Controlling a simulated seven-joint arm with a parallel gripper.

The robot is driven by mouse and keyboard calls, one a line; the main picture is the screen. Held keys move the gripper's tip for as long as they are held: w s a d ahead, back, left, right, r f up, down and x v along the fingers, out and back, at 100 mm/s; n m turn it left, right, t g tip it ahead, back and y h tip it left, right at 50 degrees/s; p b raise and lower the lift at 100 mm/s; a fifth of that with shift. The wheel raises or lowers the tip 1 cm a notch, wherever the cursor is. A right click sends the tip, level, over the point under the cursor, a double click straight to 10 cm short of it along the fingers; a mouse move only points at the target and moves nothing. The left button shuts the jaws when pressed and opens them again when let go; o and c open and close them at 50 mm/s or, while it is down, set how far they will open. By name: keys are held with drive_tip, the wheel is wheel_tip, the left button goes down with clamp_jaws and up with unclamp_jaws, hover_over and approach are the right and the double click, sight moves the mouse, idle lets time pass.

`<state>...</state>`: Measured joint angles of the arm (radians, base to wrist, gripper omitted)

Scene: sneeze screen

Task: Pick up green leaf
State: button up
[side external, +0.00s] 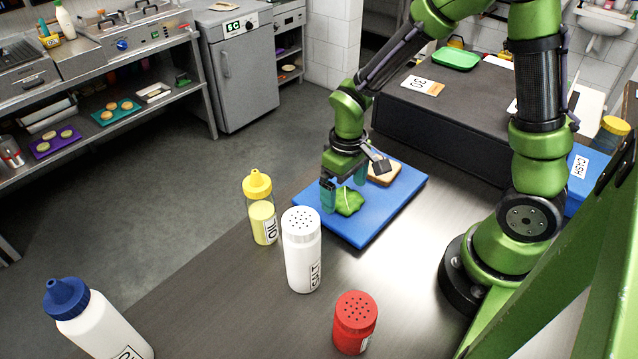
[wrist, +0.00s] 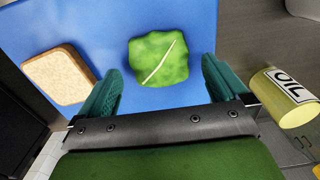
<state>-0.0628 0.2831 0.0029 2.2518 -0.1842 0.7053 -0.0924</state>
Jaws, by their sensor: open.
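The green leaf (side external: 349,201) is a crinkled lettuce leaf with a pale central vein. It lies on the blue cutting board (side external: 365,230), toward the board's near left part. My gripper (side external: 343,186) is low over the board, right at the leaf. In the wrist view the leaf (wrist: 158,60) shows just ahead of and between the two teal fingers of my gripper (wrist: 158,86), which are spread wide. Nothing is held. Whether a finger touches the leaf or board cannot be told.
A bread slice (side external: 384,172) lies on the board beside the leaf. The oil bottle (side external: 261,210), the salt shaker (side external: 301,250), a red shaker (side external: 354,322) and a blue-capped bottle (side external: 95,318) stand on the counter. A dark box (side external: 460,120) stands behind the board.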

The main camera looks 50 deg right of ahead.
drive_tip(key=shift+f, duration=0.55)
drive_tip(key=c, duration=1)
drive_tip(key=shift+r, duration=0.1)
